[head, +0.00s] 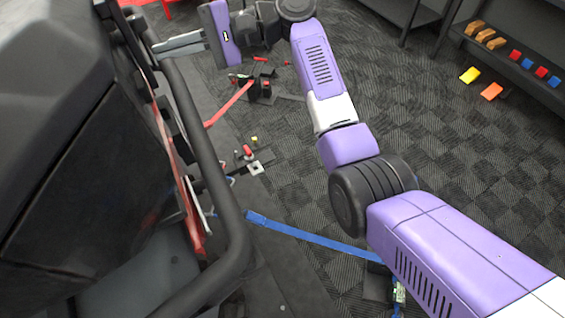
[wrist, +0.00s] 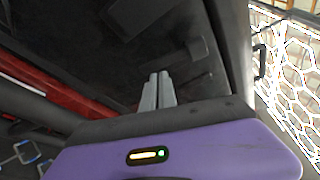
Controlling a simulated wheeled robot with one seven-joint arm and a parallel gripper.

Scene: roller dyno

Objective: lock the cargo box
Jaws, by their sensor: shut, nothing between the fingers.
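A large dark body (head: 60,160), which looks like a vehicle with a box, fills the left of the head view. I cannot tell which part is the cargo box or where its lock is. My gripper (head: 158,48) is at the top, its fingers pointing left at the side of this body, near the upper end of a black tube bar (head: 205,155). In the wrist view my gripper (wrist: 158,77) has its two grey fingers together, nothing between them. Ahead of them is a dark panel (wrist: 80,45) with raised dark block shapes (wrist: 185,60). Contact cannot be told.
Red (head: 230,103) and blue (head: 310,238) straps lie beside the vehicle, with small fittings (head: 250,160) on the floor. A dark shelf (head: 520,60) at upper right holds coloured blocks. The wrist view shows a white-patterned mesh (wrist: 292,85) at right.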

